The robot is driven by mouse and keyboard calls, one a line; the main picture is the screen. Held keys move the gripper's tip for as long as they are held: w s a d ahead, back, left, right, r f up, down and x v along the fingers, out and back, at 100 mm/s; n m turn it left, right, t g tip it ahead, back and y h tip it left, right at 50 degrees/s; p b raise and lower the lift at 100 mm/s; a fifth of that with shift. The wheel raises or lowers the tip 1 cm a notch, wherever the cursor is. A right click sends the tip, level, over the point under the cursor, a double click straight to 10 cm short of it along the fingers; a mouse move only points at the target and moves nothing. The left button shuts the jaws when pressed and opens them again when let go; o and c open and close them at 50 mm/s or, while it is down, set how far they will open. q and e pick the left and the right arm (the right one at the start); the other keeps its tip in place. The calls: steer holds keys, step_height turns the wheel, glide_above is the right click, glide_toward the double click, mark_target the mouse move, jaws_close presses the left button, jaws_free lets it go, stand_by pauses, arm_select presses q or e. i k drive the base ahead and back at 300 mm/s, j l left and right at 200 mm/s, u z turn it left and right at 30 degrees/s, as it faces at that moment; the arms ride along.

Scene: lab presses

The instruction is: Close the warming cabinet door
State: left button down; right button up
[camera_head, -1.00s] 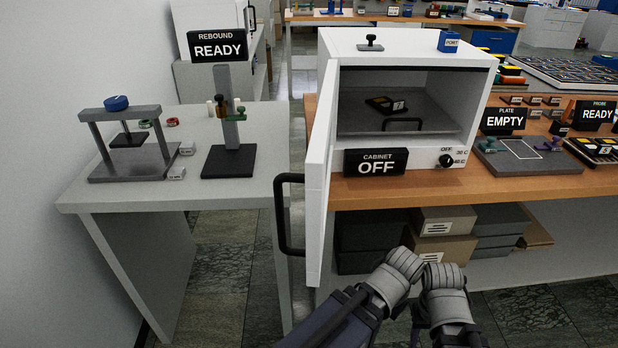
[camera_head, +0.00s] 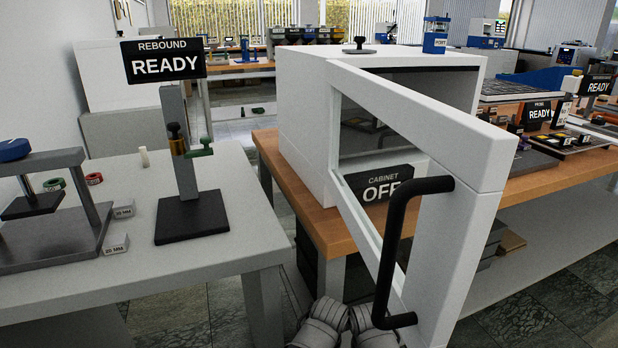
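The warming cabinet (camera_head: 305,110) is a white box on the wooden bench. Its door (camera_head: 470,150), a white frame with a clear pane, is hinged at the cabinet's left front edge and stands open towards me. Its outer face is on my side, with a black bar handle (camera_head: 390,265) near the free edge. The interior is only partly seen through the pane. My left gripper (camera_head: 322,325) and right gripper (camera_head: 371,327) are at the bottom edge, close together, just left of and below the handle. Their fingers do not show, and no contact with the door is visible.
On the left, a grey table (camera_head: 130,265) bears the rebound stand (camera_head: 192,215) and a small press (camera_head: 50,210). A floor gap separates table and bench (camera_head: 325,228).

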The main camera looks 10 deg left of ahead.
mark_target(471, 160)
steer(key=l+u, duration=0.15)
steer(key=u, duration=0.9)
steer(key=k+l+u, duration=0.25)
steer(key=u, duration=0.2)
steer(key=k+l+u, duration=0.1)
steer(key=k+u, duration=0.15)
steer(key=u, duration=0.2)
steer(key=k+l+u, duration=0.1)
steer(key=k, duration=0.3)
steer(key=k+l+u, duration=0.1)
steer(key=k, duration=0.35)
